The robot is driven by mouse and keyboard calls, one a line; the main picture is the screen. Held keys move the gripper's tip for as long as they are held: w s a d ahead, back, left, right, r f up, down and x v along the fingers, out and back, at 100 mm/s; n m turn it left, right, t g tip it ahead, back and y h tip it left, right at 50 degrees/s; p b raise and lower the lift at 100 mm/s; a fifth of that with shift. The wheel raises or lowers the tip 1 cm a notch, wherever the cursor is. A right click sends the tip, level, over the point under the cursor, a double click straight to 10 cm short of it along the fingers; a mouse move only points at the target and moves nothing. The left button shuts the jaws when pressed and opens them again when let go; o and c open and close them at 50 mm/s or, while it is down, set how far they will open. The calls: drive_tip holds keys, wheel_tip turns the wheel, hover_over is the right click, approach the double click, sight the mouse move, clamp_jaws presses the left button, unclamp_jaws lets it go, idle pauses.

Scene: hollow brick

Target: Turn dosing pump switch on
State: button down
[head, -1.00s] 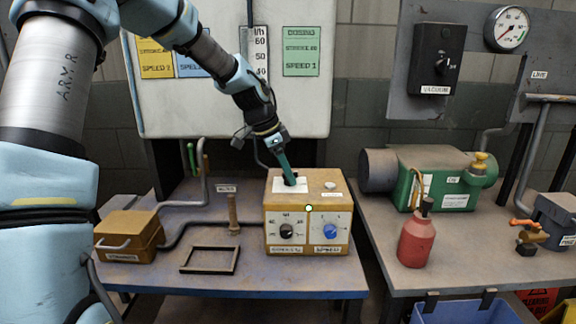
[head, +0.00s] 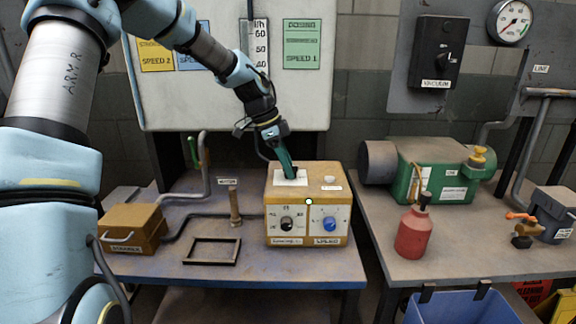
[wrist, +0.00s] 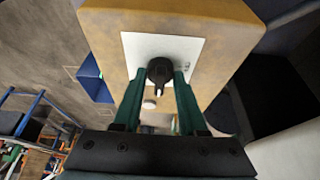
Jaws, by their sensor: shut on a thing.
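The dosing pump is an orange-yellow box (head: 275,207) on the left table, with a black knob (head: 287,224) and a blue knob (head: 329,224) on its front face. A white plate (head: 299,182) lies on its top. In the wrist view, a black switch knob (wrist: 160,71) with a white pointer mark stands on that white plate (wrist: 133,48). My gripper (head: 291,174) reaches down to the plate from above. In the wrist view, its green fingers (wrist: 158,82) are closed on both sides of the switch knob. The fingers hide the knob in the head view.
An empty dark frame (head: 211,251) and an upright brown post (head: 235,207) are left of the box. An orange strainer box (head: 132,230) is farther left. A red bottle (head: 412,233) and green pump (head: 434,176) stand on the right table.

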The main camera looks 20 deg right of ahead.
drive_tip(key=shift+c, duration=2.3)
unclamp_jaws()
drive_tip(key=b+v, duration=0.2)
drive_tip(key=v, duration=0.8)
drive_tip(key=shift+r, duration=0.4)
drive_tip(key=shift+a+f, duration=0.1)
drive_tip(key=s+a+f+n+t+y, duration=0.1)
drive_tip(key=s+a+f+n, duration=0.1)
drive_tip(key=a+n, duration=0.3)
drive_tip(key=s+a+f+n+t+y, duration=0.1)
drive_tip(key=s+a+f+n, duration=0.2)
drive_tip(key=a, duration=0.9)
drive_tip(key=s+a+f+n+t+y, duration=0.1)
drive_tip(key=s+a+f+n, duration=0.2)
drive_tip(key=a+n, duration=0.6)
wheel_tip(320, 180, down, 3)
drive_tip(key=shift+a+r+y, duration=0.15)
drive_tip(key=shift+a+y, duration=0.15)
drive_tip(key=s+a+n, duration=0.1)
drive_tip(key=a, duration=0.1)
drive_tip(key=s+a+f+n, duration=0.1)
drive_tip(key=s+a+n, duration=0.3)
drive_tip(key=shift+f+t, duration=0.3)
drive_tip(key=shift+f, duration=0.05)
